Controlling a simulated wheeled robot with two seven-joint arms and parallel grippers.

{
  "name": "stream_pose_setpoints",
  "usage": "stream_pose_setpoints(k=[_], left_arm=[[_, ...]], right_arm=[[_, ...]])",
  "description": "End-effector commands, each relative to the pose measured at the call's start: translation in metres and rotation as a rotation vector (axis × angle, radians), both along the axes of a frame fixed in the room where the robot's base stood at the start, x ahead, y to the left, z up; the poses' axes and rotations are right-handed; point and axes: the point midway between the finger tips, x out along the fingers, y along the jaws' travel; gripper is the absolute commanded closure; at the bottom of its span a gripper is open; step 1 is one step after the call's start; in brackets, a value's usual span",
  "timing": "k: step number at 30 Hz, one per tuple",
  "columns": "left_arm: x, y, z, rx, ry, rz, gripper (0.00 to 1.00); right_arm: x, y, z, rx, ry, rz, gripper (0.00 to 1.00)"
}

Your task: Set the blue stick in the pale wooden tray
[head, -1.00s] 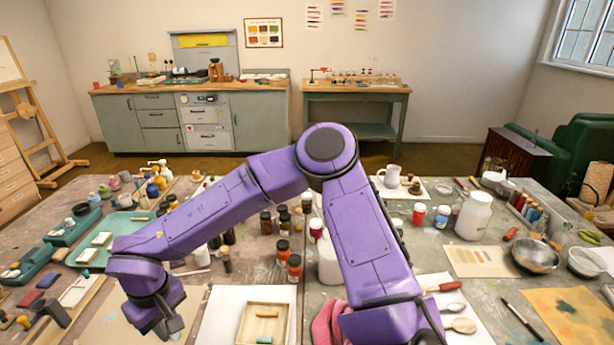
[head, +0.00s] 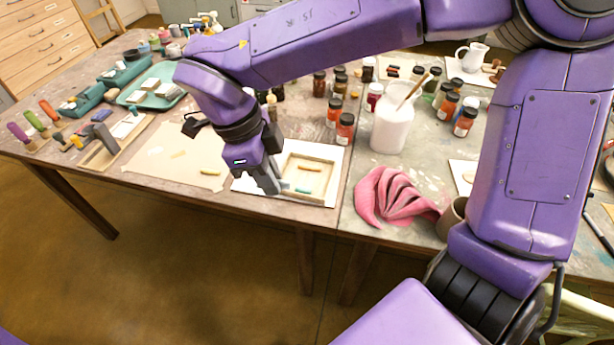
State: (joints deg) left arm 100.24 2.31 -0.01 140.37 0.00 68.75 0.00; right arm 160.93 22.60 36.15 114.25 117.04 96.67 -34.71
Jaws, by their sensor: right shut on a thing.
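The pale wooden tray (head: 328,184) lies on a white sheet near the table's front edge. An orange stick (head: 311,168) and a teal stick (head: 303,190) lie in it, apart from each other. My right gripper (head: 269,187) points down just left of the tray, over the white sheet in the picture. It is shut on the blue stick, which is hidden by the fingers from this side. I cannot tell how high the fingers are above the sheet. My left gripper is not in view.
A yellow stick (head: 211,171) lies on brown paper (head: 160,155) to the left. Behind the tray stand orange-red jars (head: 345,129) and a white jar (head: 392,128) with a brush. A pink cloth (head: 395,198) lies to the right. The table's front edge is close.

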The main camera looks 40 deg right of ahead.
Motion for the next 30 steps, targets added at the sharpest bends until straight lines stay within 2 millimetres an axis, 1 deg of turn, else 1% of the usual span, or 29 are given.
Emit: stream_pose_setpoints(k=[1, 3, 5, 8, 14, 15, 18, 26, 27, 30], left_arm=[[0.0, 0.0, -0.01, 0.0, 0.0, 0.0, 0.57], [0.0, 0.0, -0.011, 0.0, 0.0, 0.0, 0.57], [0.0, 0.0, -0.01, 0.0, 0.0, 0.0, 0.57], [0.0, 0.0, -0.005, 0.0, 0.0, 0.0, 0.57], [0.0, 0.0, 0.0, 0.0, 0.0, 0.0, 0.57], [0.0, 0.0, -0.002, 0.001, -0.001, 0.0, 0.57], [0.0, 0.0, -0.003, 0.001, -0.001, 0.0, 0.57], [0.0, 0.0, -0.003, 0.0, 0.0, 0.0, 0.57], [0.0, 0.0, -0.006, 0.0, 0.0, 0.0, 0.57], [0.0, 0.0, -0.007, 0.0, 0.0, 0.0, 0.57]], right_arm=[[-0.004, 0.001, -0.005, -0.005, 0.002, -0.081, 0.94], [-0.007, 0.001, -0.003, -0.008, 0.006, -0.161, 0.94], [-0.005, -0.004, -0.004, -0.01, 0.01, -0.193, 0.94], [0.008, -0.023, -0.013, -0.011, 0.012, -0.202, 0.94], [0.041, -0.073, -0.039, -0.011, 0.011, -0.198, 0.94], [0.046, -0.08, -0.05, -0.011, 0.014, -0.196, 0.94], [0.056, -0.094, -0.072, -0.012, 0.012, -0.193, 0.94], [0.07, -0.116, -0.103, -0.012, 0.01, -0.192, 0.94], [0.069, -0.114, -0.113, -0.012, 0.013, -0.19, 0.94], [0.069, -0.114, -0.128, -0.011, 0.011, -0.189, 0.94]])
